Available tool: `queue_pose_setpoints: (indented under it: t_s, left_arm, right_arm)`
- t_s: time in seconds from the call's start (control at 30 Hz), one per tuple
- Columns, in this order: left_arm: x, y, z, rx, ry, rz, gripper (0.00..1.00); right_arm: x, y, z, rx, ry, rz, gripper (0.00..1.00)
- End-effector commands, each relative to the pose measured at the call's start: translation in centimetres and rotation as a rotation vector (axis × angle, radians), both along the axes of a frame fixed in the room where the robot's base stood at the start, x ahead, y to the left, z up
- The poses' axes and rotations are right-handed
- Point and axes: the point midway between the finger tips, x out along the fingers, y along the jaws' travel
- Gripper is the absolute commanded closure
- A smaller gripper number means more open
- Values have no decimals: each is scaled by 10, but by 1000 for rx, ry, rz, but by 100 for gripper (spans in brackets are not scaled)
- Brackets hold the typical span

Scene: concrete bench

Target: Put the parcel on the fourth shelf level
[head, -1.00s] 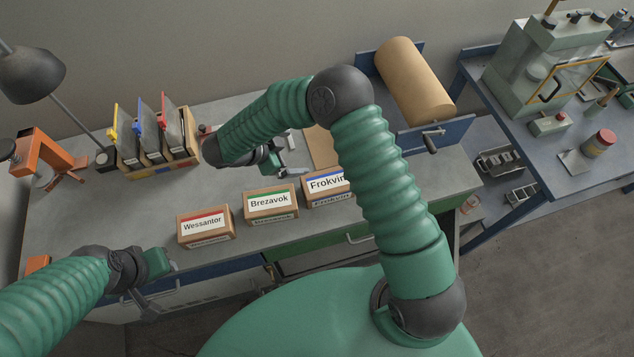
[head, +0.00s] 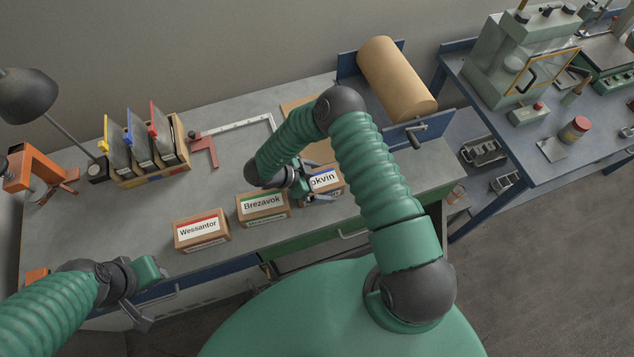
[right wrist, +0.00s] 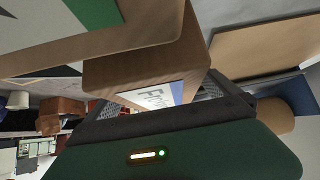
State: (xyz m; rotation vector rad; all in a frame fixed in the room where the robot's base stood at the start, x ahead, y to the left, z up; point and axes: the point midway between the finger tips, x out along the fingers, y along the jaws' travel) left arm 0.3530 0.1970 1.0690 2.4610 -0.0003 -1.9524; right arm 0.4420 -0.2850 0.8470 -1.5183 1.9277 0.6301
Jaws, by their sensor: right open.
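Three small cardboard parcels stand in a row along the bench's front: Wessantor (head: 201,231) with a red stripe, Brezavok (head: 263,205) with a green stripe, and Frokvin (head: 326,181) with a blue stripe. My right gripper (head: 308,188) is open at the Frokvin parcel and partly covers its label. In the right wrist view the Frokvin parcel (right wrist: 145,70) lies close before the open fingers, with Brezavok (right wrist: 60,45) beside it. I cannot tell whether the fingers touch the parcel. My left gripper (head: 145,300) is empty near the bench's front left; its jaw opening is unclear.
The bench (head: 110,220) carries a file rack (head: 150,165), an orange clamp (head: 35,172), a lamp (head: 28,95), a square (head: 235,125) and a paper roll (head: 397,78). A blue side table (head: 530,145) stands right. Blurred brown boxes (right wrist: 62,106) show in the right wrist view.

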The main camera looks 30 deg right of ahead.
Motion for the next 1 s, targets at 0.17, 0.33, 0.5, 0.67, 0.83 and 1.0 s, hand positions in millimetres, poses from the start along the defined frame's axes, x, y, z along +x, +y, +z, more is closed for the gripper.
queue_pose_setpoints:
  t_s: [0.17, 0.33, 0.5, 0.67, 0.83, 1.0]
  left_arm:
    - [0, 0, 2, 0, 0, 0, 64]
    - [0, 0, 2, 0, 0, 0, 64]
    - [0, 0, 2, 0, 0, 0, 64]
    - [0, 0, 2, 0, 0, 0, 64]
    - [0, 0, 2, 0, 0, 0, 64]
    - [0, 0, 2, 0, 0, 0, 64]
  right_arm:
    - [-2, -8, -8, 1, -2, 1, 0]
    - [-2, -8, -8, 0, -1, 1, 5]
    - [-2, -8, -8, 0, -1, 1, 28]
    - [-1, -8, -8, 0, -2, 1, 48]
    - [-1, -8, -8, 0, -2, 1, 71]
    - [-1, -8, -7, -1, -2, 1, 92]
